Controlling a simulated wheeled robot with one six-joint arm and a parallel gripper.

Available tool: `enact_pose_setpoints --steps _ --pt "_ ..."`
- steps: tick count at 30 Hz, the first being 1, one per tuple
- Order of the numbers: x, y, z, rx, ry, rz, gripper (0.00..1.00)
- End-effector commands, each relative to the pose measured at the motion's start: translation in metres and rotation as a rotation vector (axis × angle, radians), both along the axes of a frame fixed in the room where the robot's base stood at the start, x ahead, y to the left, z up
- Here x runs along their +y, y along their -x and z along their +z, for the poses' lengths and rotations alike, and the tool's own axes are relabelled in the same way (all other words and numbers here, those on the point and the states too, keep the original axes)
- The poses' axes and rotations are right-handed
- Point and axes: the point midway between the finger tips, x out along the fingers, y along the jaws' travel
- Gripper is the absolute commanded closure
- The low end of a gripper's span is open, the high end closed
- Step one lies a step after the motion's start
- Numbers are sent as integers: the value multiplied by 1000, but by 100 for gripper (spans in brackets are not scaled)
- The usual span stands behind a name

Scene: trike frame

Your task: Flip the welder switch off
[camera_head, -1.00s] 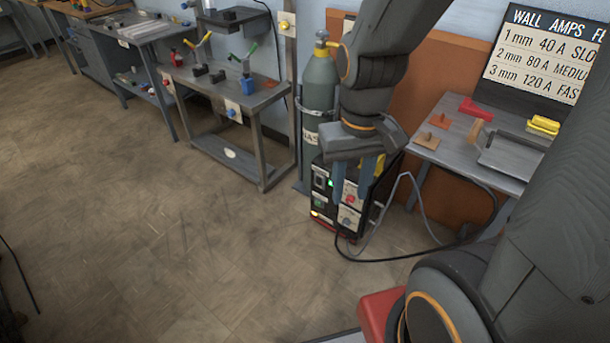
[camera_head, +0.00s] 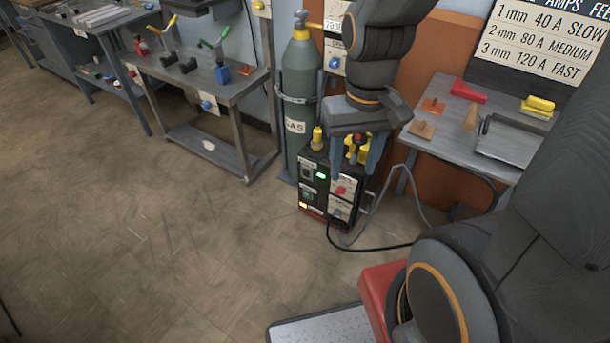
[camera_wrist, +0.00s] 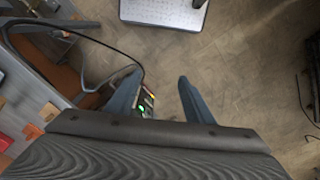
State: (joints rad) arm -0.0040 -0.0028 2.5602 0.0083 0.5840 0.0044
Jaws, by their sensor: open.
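The welder (camera_head: 317,190) is a dark box on the floor beside the gas cylinder. Its front shows a lit green light (camera_head: 322,176), a red knob, white labels and a small lit lamp low down. Which part is the switch is too small to tell. My gripper (camera_head: 355,177) is open, with blue-grey fingers pointing down in front of or over the welder's right side. In the wrist view my gripper (camera_wrist: 160,92) shows its two fingers spread apart. The welder (camera_wrist: 147,100) shows there partly behind the left finger, its green light visible.
A grey-green gas cylinder (camera_head: 299,110) stands left of the welder. A metal side table (camera_head: 452,135) with a red block, a yellow item and a tray is at right. Cables run on the floor right of the welder. The floor at left is open.

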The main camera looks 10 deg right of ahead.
Motion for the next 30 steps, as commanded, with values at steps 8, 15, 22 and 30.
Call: enact_pose_setpoints --steps 8,15,22,30 --pt "0 -3 -26 49 34 83 100" --pt "-4 -10 -85 173 135 307 100" --pt "-12 -24 -137 289 253 528 100" --pt "-22 -51 -194 414 409 784 100"
